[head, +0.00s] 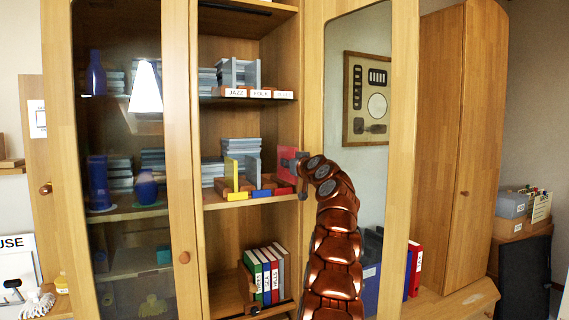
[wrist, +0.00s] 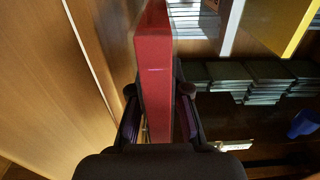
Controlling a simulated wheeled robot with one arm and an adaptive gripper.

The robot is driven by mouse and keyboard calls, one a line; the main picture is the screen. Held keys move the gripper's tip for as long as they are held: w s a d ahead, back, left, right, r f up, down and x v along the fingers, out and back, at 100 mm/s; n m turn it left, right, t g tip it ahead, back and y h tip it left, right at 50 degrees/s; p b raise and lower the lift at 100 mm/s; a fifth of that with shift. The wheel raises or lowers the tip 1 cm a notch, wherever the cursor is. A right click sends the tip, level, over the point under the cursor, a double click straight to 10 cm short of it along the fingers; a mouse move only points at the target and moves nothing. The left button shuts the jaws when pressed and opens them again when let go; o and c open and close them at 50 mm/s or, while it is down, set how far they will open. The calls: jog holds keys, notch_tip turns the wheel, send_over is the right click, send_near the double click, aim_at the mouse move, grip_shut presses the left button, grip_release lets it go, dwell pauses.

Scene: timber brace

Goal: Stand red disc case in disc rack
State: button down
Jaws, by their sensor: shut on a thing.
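The red disc case (head: 287,163) is upright between the fingers of my gripper (head: 301,168), at the right side of the middle shelf opening. In the wrist view the red case (wrist: 154,65) stands between the two dark fingers of my gripper (wrist: 159,91), which are shut on it. The disc rack (head: 223,187) is a low brown wooden piece on the middle shelf, with coloured marks along its front. A yellow case (head: 231,176) stands upright at its left; the yellow case (wrist: 282,22) also shows in the wrist view.
Stacks of grey disc cases (head: 241,148) stand behind the rack. A wooden cabinet post (head: 313,70) is close to the right of my gripper. Labelled racks (head: 248,92) sit above, and binders (head: 265,275) stand below. A glass door (head: 120,150) is at left.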

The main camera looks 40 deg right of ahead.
jog(key=shift+r+p+x, duration=0.2)
jog(key=shift+p+x, duration=2.3)
jog(key=shift+p, duration=0.95)
jog(key=p+x, duration=0.2)
jog(key=p, duration=0.1)
jog(key=shift+p, duration=0.4)
jog(key=p+x, duration=0.2)
jog(key=p, duration=0.1)
jog(key=shift+p, duration=0.35)
jog(key=shift+w+d+p, duration=0.1)
jog(key=shift+w+p, duration=0.15)
jog(key=shift+p, duration=0.55)
jog(key=p+x, duration=0.2)
jog(key=p, duration=0.4)
jog(key=shift+w+f, duration=0.1)
jog(key=shift+f+b, duration=1.65)
jog(key=shift+f, duration=0.5)
